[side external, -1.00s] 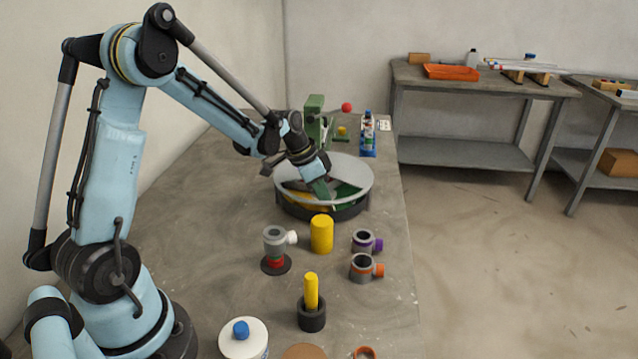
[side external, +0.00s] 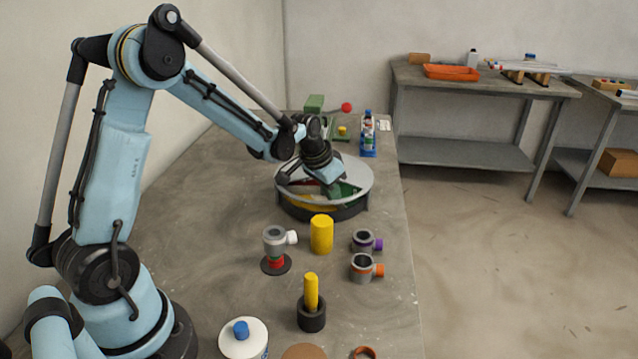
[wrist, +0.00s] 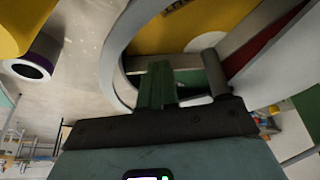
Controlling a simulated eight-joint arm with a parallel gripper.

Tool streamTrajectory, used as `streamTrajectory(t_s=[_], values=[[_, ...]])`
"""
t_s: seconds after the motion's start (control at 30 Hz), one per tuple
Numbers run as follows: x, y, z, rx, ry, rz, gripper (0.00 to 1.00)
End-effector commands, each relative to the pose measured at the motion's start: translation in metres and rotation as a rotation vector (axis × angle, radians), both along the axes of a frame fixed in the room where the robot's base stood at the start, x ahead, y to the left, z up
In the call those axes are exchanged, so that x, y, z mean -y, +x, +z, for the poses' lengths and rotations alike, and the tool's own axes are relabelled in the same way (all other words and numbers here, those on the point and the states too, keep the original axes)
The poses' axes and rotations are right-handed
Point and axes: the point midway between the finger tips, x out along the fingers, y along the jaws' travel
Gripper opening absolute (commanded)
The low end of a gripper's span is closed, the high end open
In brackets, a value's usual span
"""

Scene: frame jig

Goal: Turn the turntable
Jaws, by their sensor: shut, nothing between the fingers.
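The turntable (side external: 367,187) is a round dish with a pale grey rim and a dark base on the bench. Red, yellow and green sectors show inside it. In the wrist view its curved grey rim (wrist: 113,62) surrounds a yellow floor, with a grey divider and a red sector at right. My gripper (wrist: 160,78) is shut and empty, its green fingers over the dish. A grey round post (wrist: 213,72) stands close beside the fingers; I cannot tell if they touch. In the side view my wrist hides part of the dish.
A yellow cylinder (side external: 321,235) stands just in front of the turntable. A grey fitting with a white outlet (side external: 275,240), purple-ended (side external: 364,242) and orange-ended (side external: 363,268) fittings are nearby. A green device with a red ball (side external: 346,107) and blue-based bottles (side external: 368,140) stand behind.

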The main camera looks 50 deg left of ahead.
Motion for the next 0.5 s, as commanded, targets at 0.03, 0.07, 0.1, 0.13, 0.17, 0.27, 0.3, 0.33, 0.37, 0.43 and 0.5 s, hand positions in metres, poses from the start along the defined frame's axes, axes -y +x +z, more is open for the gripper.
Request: streamTrajectory(t_s=[0.03,0.07,0.1,0.13,0.17,0.27,0.3,0.33,0.37,0.43,0.5], values=[[0.002,0.003,0.000,0.000,0.000,0.031,0.00],[0.002,0.004,0.000,0.000,0.000,0.053,0.00],[0.003,0.006,0.000,0.001,0.002,0.079,0.00],[0.003,0.007,0.000,0.001,0.001,0.098,0.00],[0.003,0.009,0.000,0.001,0.001,0.116,0.00],[0.003,0.012,0.000,0.001,0.000,0.126,0.00],[0.004,0.013,0.000,0.000,0.000,0.126,0.00],[0.004,0.013,0.000,0.000,0.000,0.126,0.00],[0.004,0.014,0.000,0.000,0.000,0.126,0.00],[0.004,0.015,0.000,0.000,0.000,0.125,0.00],[0.004,0.016,0.000,0.000,0.000,0.125,0.00]])
